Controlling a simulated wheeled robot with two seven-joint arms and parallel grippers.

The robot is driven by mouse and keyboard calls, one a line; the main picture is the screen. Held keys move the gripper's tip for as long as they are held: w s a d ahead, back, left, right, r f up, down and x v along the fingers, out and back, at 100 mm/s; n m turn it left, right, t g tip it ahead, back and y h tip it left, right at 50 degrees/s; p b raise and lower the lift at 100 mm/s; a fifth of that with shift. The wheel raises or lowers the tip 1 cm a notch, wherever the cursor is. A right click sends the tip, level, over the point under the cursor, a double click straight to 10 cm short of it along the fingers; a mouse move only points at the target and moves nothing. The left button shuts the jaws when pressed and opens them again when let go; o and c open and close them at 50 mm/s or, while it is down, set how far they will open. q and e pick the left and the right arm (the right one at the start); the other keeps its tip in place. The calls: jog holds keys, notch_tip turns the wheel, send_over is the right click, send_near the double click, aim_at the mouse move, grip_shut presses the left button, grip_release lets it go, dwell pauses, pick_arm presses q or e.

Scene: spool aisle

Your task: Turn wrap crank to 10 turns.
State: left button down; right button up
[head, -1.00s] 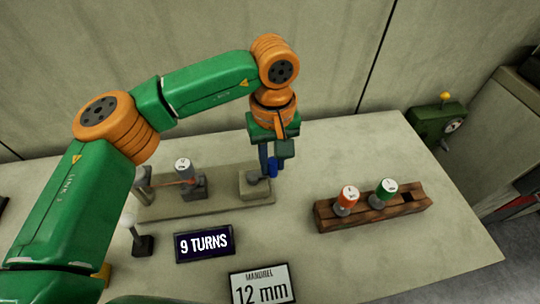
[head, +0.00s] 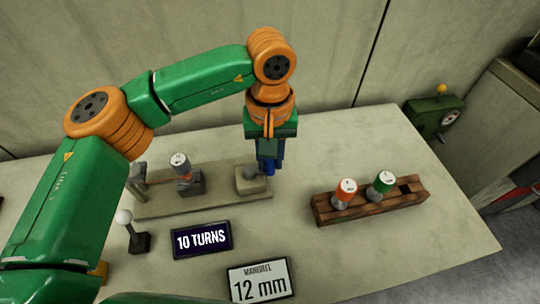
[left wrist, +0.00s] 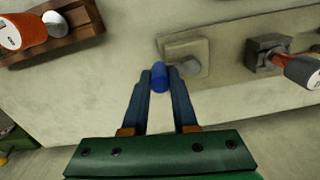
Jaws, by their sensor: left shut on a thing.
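The wrap crank shows as a blue handle (head: 268,167) at the right end of a beige winding base (head: 210,202). My left gripper (head: 266,164) is shut on the blue handle, coming down from above. In the left wrist view the handle (left wrist: 160,76) sits between the two fingertips (left wrist: 160,82), beside a square grey block (left wrist: 186,56). The crank arm is mostly hidden by the gripper. A dark display (head: 202,240) reads "10 TURNS". A mandrel with a white-capped grey top (head: 180,165) stands on the base. My right gripper is not in view.
A sign (head: 260,282) reads "MANDREL 12 mm". A wooden rack (head: 372,207) holds an orange tool (head: 345,189) and a green tool (head: 383,182). A white-knobbed lever (head: 126,222) stands at left. A green device (head: 432,118) is at far right. The table's front right is clear.

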pick_arm(q)
jog(key=c, duration=0.7)
grip_release()
jog(key=shift+r, duration=0.1)
notch_tip(320, 180, up, 7)
